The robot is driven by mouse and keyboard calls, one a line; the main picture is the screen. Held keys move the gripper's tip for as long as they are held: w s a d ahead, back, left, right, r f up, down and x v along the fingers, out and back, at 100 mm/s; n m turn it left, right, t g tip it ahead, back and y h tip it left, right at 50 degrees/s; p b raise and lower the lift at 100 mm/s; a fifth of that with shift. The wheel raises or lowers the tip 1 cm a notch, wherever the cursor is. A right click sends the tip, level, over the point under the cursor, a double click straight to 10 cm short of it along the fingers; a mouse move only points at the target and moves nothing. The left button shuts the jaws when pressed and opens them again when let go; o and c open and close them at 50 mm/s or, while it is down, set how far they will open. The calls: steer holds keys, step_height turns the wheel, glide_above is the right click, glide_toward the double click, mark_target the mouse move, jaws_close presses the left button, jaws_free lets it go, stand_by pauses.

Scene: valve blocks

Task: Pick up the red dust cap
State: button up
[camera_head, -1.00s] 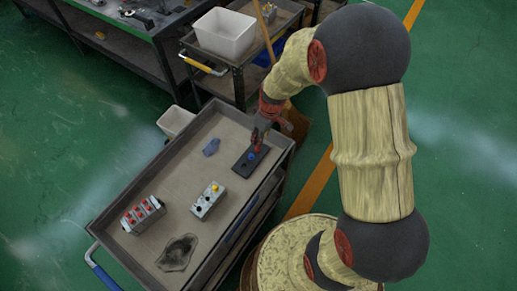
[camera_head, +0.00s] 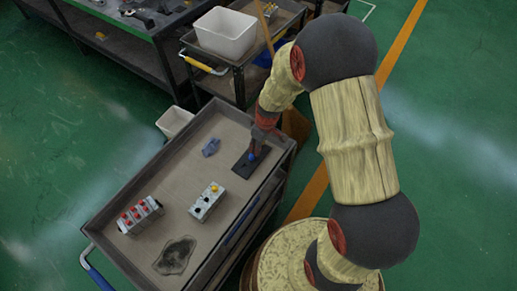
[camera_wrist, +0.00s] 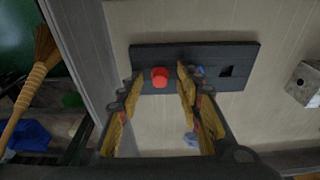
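The red dust cap (camera_wrist: 160,77) stands on a dark rectangular plate (camera_wrist: 165,50) in the wrist view. It shows between the fingertips of my gripper (camera_wrist: 157,82), which are apart with visible gaps on both sides. I cannot tell exactly how far the tips are from the cap in depth. In the head view my gripper (camera_head: 257,147) is over the far right end of the plate (camera_head: 241,170) and hides the red cap. A blue cap (camera_head: 252,157) sits on the plate; in the wrist view it is partly behind the right finger (camera_wrist: 201,71).
The grey tray cart (camera_head: 165,185) holds a block with red caps (camera_head: 139,216), a block with a yellow cap (camera_head: 207,201), a blue-grey item (camera_head: 210,147) and a dark stain-like patch (camera_head: 175,256). Another cart with a white bin (camera_head: 225,33) stands behind.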

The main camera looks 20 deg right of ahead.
steer(key=shift+c, duration=0.9)
steer(key=c, duration=0.6)
